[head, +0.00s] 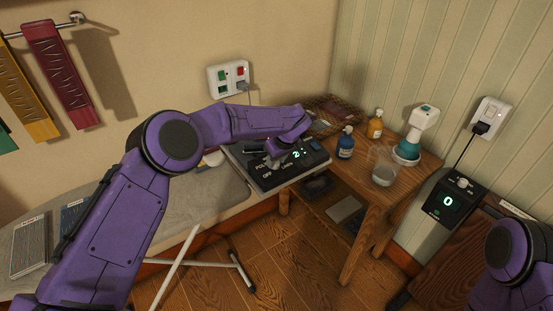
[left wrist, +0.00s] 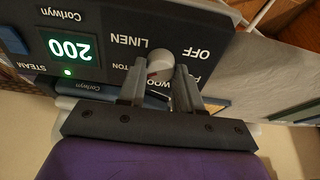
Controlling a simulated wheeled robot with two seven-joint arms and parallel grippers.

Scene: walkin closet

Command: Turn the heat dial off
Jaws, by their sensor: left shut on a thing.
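The heat dial (left wrist: 160,64) is a pale round knob on a dark Corlwyn control panel (left wrist: 103,28), which appears upside down in the left wrist view. Labels OFF, LINEN and partly hidden others surround the dial. A small reddish mark shows on its lower left side. A lit green display (left wrist: 70,48) reads 200, with a green light by STEAM. My left gripper (left wrist: 158,82) is shut on the dial, one finger on each side. In the head view, my left gripper (head: 275,158) covers the dial on the panel (head: 262,180). My right gripper is out of view.
The panel sits at the end of a grey ironing board (head: 205,190). A wooden table (head: 375,190) to the right holds a blue bottle (head: 345,146), an orange bottle (head: 375,126), a teal steamer (head: 406,152) and a clear cup (head: 382,175). Another unit (head: 447,203) reads 0.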

